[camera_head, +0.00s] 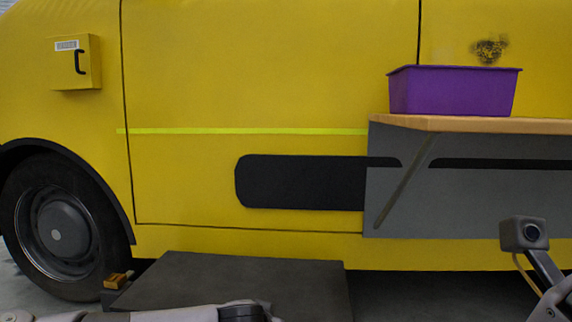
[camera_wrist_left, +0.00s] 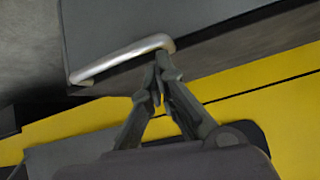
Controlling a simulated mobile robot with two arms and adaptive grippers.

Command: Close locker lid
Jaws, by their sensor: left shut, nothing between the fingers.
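A dark grey flat panel, which looks like the locker lid (camera_head: 250,280), lies low in front of the yellow van in the head view. Whether it is fully down cannot be told. In the left wrist view a grey panel (camera_wrist_left: 150,18) carries a silver bar handle (camera_wrist_left: 122,58) along its edge. My left gripper (camera_wrist_left: 157,80) is shut and empty, its fingertips close to the right end of the handle; contact cannot be told. In the head view my left arm crosses the bottom edge and its fingers are hidden. My right arm shows at lower right, its fingers out of view.
A purple bin (camera_head: 453,91) stands on a wood-topped grey counter (camera_head: 465,125) at right. A yellow box with a black handle (camera_head: 78,62) is on the van (camera_head: 250,70). A small brass-coloured piece (camera_head: 117,281) sits left of the panel, near the wheel (camera_head: 62,228).

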